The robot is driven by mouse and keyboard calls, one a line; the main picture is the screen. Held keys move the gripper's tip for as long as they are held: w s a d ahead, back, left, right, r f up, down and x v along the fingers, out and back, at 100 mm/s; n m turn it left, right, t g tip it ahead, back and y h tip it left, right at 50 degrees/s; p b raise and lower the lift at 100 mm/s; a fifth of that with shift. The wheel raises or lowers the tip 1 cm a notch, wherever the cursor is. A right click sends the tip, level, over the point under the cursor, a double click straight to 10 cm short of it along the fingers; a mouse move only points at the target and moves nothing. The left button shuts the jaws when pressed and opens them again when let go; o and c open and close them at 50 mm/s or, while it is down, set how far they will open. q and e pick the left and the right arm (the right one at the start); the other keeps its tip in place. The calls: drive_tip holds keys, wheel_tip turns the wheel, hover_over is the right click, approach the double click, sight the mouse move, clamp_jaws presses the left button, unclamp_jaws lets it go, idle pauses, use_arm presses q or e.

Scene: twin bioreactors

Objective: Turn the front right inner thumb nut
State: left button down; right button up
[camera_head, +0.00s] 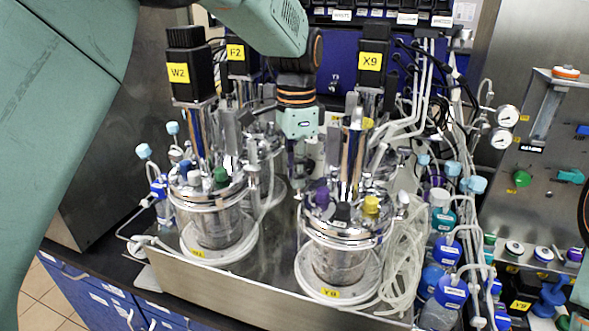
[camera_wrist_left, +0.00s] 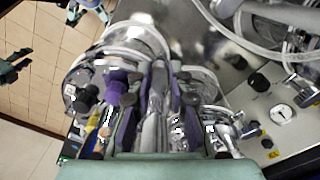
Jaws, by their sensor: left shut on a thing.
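The front right vessel (camera_head: 340,262), with the yellow X9 label on its motor, has a steel lid with purple, black and yellow caps. My left gripper (camera_head: 297,176) reaches down from above at the inner, left side of this lid. In the left wrist view the gripper's fingers (camera_wrist_left: 159,75) are close together beside the purple cap (camera_wrist_left: 120,84). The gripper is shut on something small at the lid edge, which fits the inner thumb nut. The nut itself is hidden by the fingers.
The front left vessel (camera_head: 214,228), labelled W2, stands close to the left of the gripper. Clear tubing (camera_head: 405,255) and blue-capped bottles (camera_head: 447,250) crowd the right side. A panel with gauges (camera_head: 508,116) stands further right. Tiled floor (camera_wrist_left: 45,100) shows in the wrist view.

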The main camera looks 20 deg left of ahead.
use_arm(q)
drive_tip(key=n, duration=0.4)
drive_tip(key=shift+d+n, duration=0.2)
drive_tip(key=shift+n, duration=0.1)
drive_tip(key=shift+d+r+n, duration=0.1)
drive_tip(key=shift+r+n, duration=0.05)
drive_tip(key=shift+n, duration=1.75)
drive_tip(key=c, duration=1.6)
unclamp_jaws()
drive_tip(key=shift+c, duration=0.2)
drive_tip(key=o, duration=0.4)
drive_tip(key=shift+w, duration=0.1)
drive_tip(key=shift+r, duration=0.2)
wheel_tip(320, 180, up, 11)
drive_tip(key=shift+r, duration=0.2)
